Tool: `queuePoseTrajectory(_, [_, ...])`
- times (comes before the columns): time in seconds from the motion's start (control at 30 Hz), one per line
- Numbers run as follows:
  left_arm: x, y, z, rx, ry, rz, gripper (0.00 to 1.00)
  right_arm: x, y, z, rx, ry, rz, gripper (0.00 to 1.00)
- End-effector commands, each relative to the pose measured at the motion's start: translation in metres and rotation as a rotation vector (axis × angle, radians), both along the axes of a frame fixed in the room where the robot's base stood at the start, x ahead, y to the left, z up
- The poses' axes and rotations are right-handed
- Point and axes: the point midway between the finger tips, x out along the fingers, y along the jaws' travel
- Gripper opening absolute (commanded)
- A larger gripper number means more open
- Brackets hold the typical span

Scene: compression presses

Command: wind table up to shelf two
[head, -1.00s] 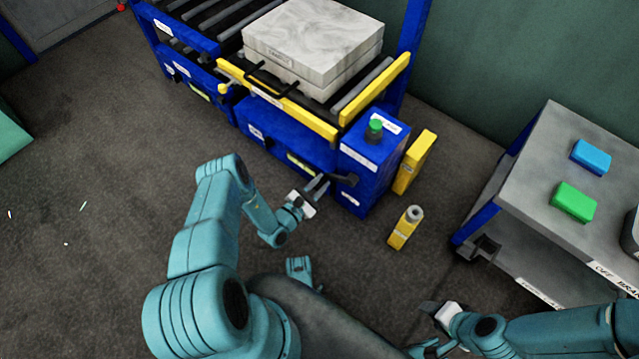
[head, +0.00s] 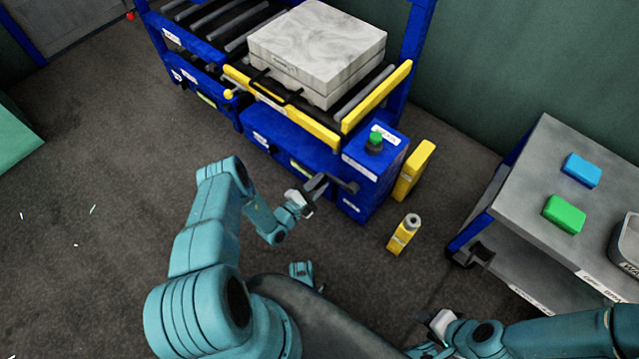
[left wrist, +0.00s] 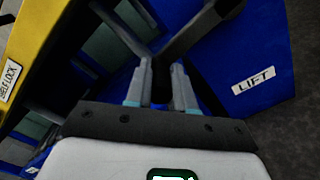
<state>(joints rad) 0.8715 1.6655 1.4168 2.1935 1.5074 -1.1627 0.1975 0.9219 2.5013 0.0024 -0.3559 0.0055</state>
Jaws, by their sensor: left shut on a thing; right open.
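The blue lift table (head: 290,150) with rollers and yellow rails carries a grey marbled mould block (head: 318,47). A blue box with a green button (head: 375,140) stands at its right end; a dark crank handle (head: 345,186) sticks out of the box's front. My left gripper (head: 318,186) is shut on the crank handle. In the left wrist view the fingers (left wrist: 161,84) close around its grip, beside a blue panel with a "LIFT" label (left wrist: 253,80). My right gripper (head: 432,322) is open and empty at the bottom right, near the floor.
A roller shelf (head: 215,25) adjoins the table at upper left. A grey cart (head: 530,190) with a blue block (head: 581,171) and a green block (head: 564,214) is at right.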

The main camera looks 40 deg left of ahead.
Motion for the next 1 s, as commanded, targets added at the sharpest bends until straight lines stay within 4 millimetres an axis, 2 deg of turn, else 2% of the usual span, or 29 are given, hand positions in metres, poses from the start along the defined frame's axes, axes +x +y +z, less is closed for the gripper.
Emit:
queuePoseTrajectory(0.03, [0.0001, 0.0046, 0.0082, 0.026, -0.009, 0.009, 0.00, -0.0005, 0.0007, 0.0059, 0.000, 0.001, 0.003, 0.48])
queuePoseTrajectory(0.2, [0.0002, 0.0049, 0.0132, 0.023, -0.010, 0.008, 0.00, -0.0017, 0.0020, 0.0104, 0.002, 0.003, 0.009, 0.48])
queuePoseTrajectory(0.8, [0.0012, 0.0044, 0.0163, 0.022, -0.011, 0.006, 0.00, -0.0025, 0.0028, 0.0123, 0.002, 0.004, 0.012, 0.48])
queuePoseTrajectory(0.83, [0.0013, 0.0043, 0.0164, 0.022, -0.011, 0.006, 0.33, -0.0025, 0.0028, 0.0123, 0.002, 0.004, 0.012, 0.48])
queuePoseTrajectory(0.87, [0.0013, 0.0043, 0.0164, 0.022, -0.011, 0.006, 0.43, -0.0024, 0.0028, 0.0123, 0.002, 0.004, 0.012, 0.48])
queuePoseTrajectory(0.9, [0.0013, 0.0040, 0.0161, 0.022, -0.011, 0.005, 0.48, -0.0025, 0.0027, 0.0122, 0.002, 0.004, 0.011, 0.48])
queuePoseTrajectory(1.0, [0.0009, 0.0030, 0.0151, 0.021, -0.008, 0.004, 0.48, -0.0024, 0.0028, 0.0120, 0.002, 0.004, 0.011, 0.48])
